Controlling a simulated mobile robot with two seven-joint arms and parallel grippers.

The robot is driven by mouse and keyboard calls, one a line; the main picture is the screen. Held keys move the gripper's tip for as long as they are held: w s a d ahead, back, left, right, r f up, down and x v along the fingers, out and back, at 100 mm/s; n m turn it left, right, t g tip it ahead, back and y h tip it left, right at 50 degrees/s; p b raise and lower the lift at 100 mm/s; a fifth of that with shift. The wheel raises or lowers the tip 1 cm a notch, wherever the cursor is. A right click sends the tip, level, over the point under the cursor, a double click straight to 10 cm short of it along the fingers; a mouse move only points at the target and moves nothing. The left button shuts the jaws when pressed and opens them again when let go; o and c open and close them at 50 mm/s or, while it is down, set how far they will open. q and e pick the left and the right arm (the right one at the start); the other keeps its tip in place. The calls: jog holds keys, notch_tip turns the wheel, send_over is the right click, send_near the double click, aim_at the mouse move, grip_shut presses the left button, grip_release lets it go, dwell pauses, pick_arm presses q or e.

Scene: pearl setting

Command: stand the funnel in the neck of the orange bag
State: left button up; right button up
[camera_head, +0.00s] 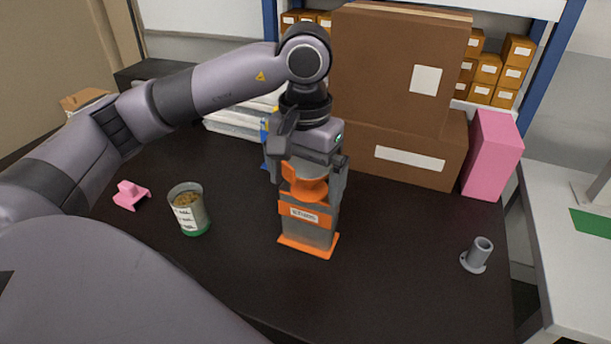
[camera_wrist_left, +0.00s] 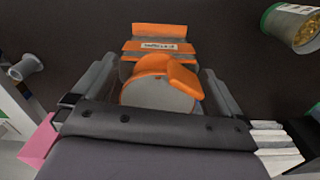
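The grey bag with orange bands (camera_head: 309,229) stands upright on the dark table, and its labelled face also shows in the wrist view (camera_wrist_left: 157,47). An orange funnel (camera_head: 308,188) is at the bag's top; in the wrist view its wide grey mouth (camera_wrist_left: 157,97) faces the camera, with an orange flap at one side. My left gripper (camera_head: 312,185) points down over the bag, one finger on each side of the funnel. I cannot tell whether the fingers press on it. The spout and the bag's neck are hidden. My right gripper is not in view.
A tin with brown contents (camera_head: 187,213) and a pink piece (camera_head: 130,195) are left of the bag. A grey tube on a flange (camera_head: 478,254) stands right. Cardboard boxes (camera_head: 400,75) and a pink box (camera_head: 491,155) stand behind. The table between bag and tube is clear.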

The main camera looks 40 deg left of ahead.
pick_arm(q)
jog(key=shift+r+p, duration=0.45)
jog(key=shift+r, duration=3.15)
